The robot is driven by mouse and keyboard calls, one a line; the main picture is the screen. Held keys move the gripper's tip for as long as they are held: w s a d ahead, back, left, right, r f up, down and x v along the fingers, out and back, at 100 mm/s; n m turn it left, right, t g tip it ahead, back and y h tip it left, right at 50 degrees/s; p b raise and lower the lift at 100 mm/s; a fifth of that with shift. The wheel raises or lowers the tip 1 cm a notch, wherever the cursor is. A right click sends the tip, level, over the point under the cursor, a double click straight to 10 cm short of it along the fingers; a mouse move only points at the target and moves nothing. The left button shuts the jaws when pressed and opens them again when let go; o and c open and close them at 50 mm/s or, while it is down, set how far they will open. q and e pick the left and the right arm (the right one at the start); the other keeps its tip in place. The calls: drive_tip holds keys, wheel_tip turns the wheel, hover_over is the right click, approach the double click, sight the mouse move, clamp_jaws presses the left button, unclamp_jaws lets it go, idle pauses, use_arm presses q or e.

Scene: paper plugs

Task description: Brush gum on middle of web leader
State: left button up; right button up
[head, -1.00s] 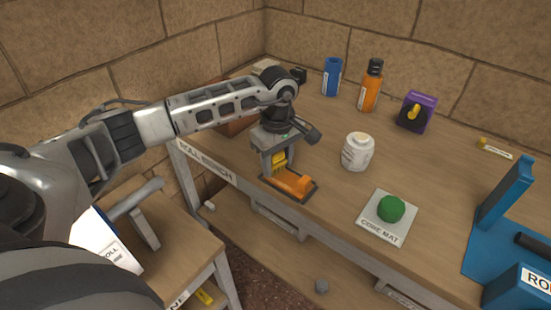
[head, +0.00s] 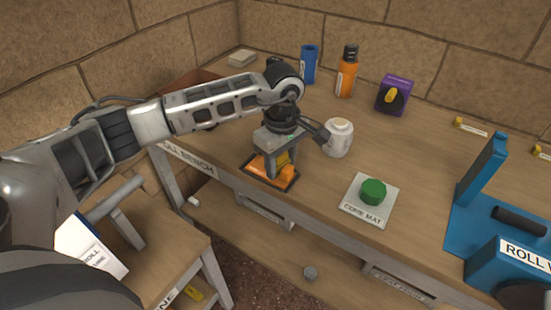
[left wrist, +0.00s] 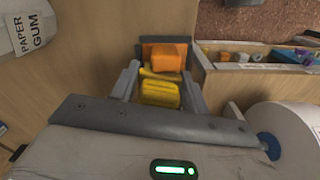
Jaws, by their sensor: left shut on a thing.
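My left gripper (head: 277,158) points down over a small dark tray (head: 291,184) at the bench's front edge. It is shut on a yellow piece, which shows between the fingers in the left wrist view (left wrist: 160,93). This may be the gum brush; its bristles are hidden. An orange block (head: 262,168) sits in the tray, right by the fingers; it also shows in the left wrist view (left wrist: 166,56). The white gum pot (head: 338,140) stands just right of the gripper; its PAPER GUM label shows in the left wrist view (left wrist: 30,35). I cannot make out the web leader.
A green core (head: 373,190) stands on the core mat (head: 352,209). A blue roll winder (head: 470,215) fills the bench's right. A blue holder (head: 310,64), orange bottle (head: 347,72) and purple box (head: 394,96) stand behind. A white roll (left wrist: 290,135) shows in the left wrist view.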

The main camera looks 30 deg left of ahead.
sight(256, 161)
use_arm(q)
drive_tip(key=shift+a+f+b, duration=0.15)
drive_tip(key=shift+a+b, duration=0.15)
drive_tip(key=shift+a, duration=0.4)
drive_tip(key=shift+a+f+b, duration=0.1)
drive_tip(key=shift+a+b, duration=0.2)
drive_tip(key=shift+a, duration=0.4)
drive_tip(key=shift+w+a, duration=0.1)
drive_tip(key=shift+a, duration=0.2)
drive_tip(key=shift+w+a+r+b, duration=0.1)
drive_tip(key=shift+a+b, duration=0.1)
drive_tip(key=shift+a, duration=0.7)
drive_tip(key=shift+a+r+b, duration=0.1)
drive_tip(key=shift+a+b, duration=0.05)
drive_tip(key=shift+a, duration=0.75)
use_arm(e)
drive_tip(key=f, duration=0.3)
drive_tip(key=shift+s+f, duration=0.25)
drive_tip(key=shift+s, duration=0.05)
use_arm(q)
drive_tip(key=shift+r, duration=0.15)
use_arm(e)
drive_tip(key=shift+r, duration=0.1)
use_arm(q)
drive_tip(key=shift+d+r+p, duration=0.1)
drive_tip(key=shift+r+p, duration=1.85)
drive_tip(key=shift+r, duration=1.05)
use_arm(e)
wheel_tip(256, 161, up, 4)
drive_tip(key=shift+w+f, duration=0.1)
